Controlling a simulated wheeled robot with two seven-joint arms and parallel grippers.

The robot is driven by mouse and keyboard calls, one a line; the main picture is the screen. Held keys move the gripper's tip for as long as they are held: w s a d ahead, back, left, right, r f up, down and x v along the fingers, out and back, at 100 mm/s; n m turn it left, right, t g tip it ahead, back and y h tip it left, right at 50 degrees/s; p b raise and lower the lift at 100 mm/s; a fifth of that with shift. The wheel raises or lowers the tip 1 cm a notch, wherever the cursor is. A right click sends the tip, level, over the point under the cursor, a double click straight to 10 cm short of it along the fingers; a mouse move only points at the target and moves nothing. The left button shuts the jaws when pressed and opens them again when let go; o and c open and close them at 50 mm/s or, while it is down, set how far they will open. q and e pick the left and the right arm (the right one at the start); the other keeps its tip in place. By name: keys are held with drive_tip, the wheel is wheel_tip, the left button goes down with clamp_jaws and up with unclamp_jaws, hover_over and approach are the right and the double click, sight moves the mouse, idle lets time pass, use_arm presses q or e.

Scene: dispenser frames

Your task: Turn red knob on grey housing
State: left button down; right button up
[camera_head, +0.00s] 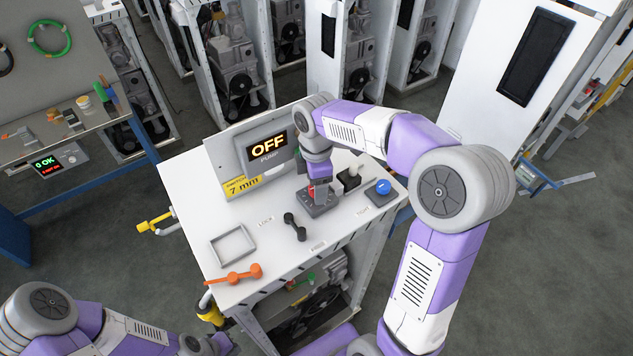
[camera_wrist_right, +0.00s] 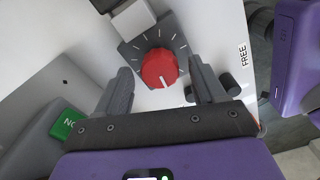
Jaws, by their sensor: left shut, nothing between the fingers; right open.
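The red knob (camera_head: 311,191) sits on the grey housing (camera_head: 319,209) on the white bench top. In the right wrist view the red knob (camera_wrist_right: 160,68) has a white pointer line, and tick marks ring it on the dark grey housing (camera_wrist_right: 183,45). My right gripper (camera_wrist_right: 161,77) is open, with one finger on either side of the knob's near edge. I cannot tell whether the fingers touch it. In the head view my right wrist hides part of the housing. My left gripper (camera_head: 220,344) is shut and empty at the bottom edge, away from the bench.
Around the housing are a display (camera_head: 268,147) reading OFF PUMP, a blue button (camera_head: 383,187), a black-based switch (camera_head: 349,179), a black handle (camera_head: 294,227), a grey frame (camera_head: 215,252) and an orange tool (camera_head: 236,275). A green sign (camera_wrist_right: 68,125) shows in the wrist view.

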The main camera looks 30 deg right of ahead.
wheel_tip(320, 180, up, 8)
drive_tip(key=shift+f, duration=0.2)
drive_tip(key=shift+f, duration=0.1)
idle(1.5)
